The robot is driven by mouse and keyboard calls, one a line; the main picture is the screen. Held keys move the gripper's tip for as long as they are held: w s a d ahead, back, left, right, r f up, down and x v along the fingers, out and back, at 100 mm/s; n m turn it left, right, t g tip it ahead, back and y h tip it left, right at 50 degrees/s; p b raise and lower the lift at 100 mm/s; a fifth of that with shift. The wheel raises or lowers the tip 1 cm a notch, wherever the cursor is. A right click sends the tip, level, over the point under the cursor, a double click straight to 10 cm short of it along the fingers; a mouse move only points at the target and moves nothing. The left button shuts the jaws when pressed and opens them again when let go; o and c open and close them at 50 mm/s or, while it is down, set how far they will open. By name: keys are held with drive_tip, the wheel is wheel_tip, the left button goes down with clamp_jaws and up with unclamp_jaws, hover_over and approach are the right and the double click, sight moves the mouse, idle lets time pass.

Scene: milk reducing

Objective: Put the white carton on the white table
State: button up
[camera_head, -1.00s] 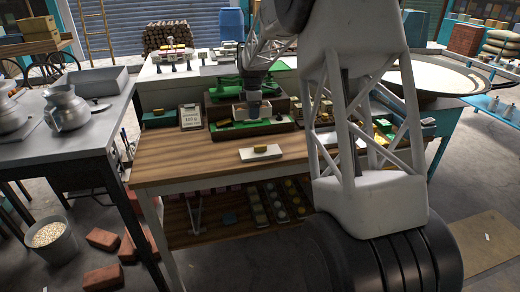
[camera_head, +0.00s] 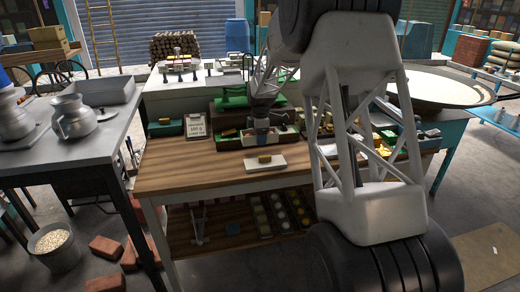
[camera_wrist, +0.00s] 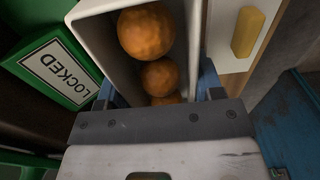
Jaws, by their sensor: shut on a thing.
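The white carton (camera_wrist: 108,38) is an open-topped box holding orange balls (camera_wrist: 145,33) in the wrist view. My gripper (camera_wrist: 157,88) is shut on it, with a blue finger at each side of the carton's near end. In the head view my gripper (camera_head: 261,127) points down at the back of the wooden workbench, and the carton (camera_head: 250,140) shows small below it. I cannot tell whether the carton's bottom touches anything. A white-topped table (camera_head: 165,84) stands behind the workbench, with a scale and small items on it.
A white board (camera_head: 250,165) with a yellow block lies in front of the carton. A green box marked LOCKED (camera_wrist: 58,70) is close at the carton's left. A sign (camera_head: 195,125) stands left of it. The workbench's left front (camera_head: 185,173) is clear.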

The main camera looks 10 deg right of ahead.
sight(259, 153)
drive_tip(key=shift+f, duration=0.75)
drive_tip(key=shift+f, duration=1.9)
drive_tip(key=shift+f, duration=0.1)
drive_tip(key=o, duration=0.6)
wheel_tip(259, 153, up, 12)
drive_tip(key=shift+d+r, duration=0.15)
drive_tip(key=shift+s, duration=0.1)
